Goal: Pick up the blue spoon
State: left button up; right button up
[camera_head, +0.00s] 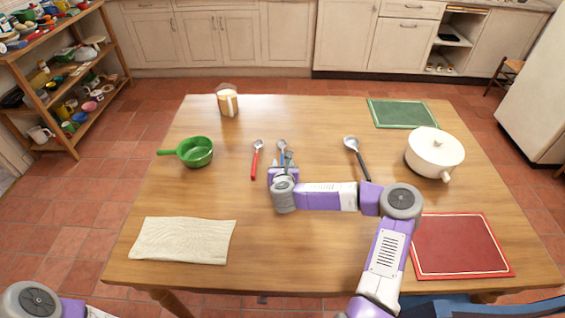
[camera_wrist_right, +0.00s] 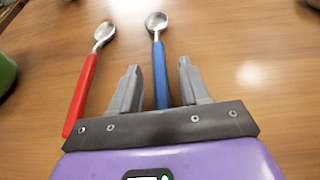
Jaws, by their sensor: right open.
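The blue spoon (camera_wrist_right: 159,60) lies on the wooden table with its metal bowl pointing away from my right gripper. In the head view the spoon (camera_head: 282,147) shows its bowl, with part of its handle hidden behind my gripper. My right gripper (camera_wrist_right: 157,78) is open, and the blue handle runs between its two grey fingers in the wrist view. I cannot tell whether the fingers touch it. In the head view the right gripper (camera_head: 286,164) is at the middle of the table. My left gripper is out of view; only part of my left arm shows at the lower left.
A red-handled spoon (camera_head: 256,160) lies close on the left, and a black-handled spoon (camera_head: 357,157) on the right. A green pan (camera_head: 197,152), a beige cloth (camera_head: 183,240), a white pot (camera_head: 434,152), a red board (camera_head: 462,245), a green board (camera_head: 402,113) and a canister (camera_head: 228,101) stand around the table (camera_head: 300,255).

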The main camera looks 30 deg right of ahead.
jog(key=shift+w+d, duration=0.1)
jog(key=shift+w, duration=0.1)
grip_shut()
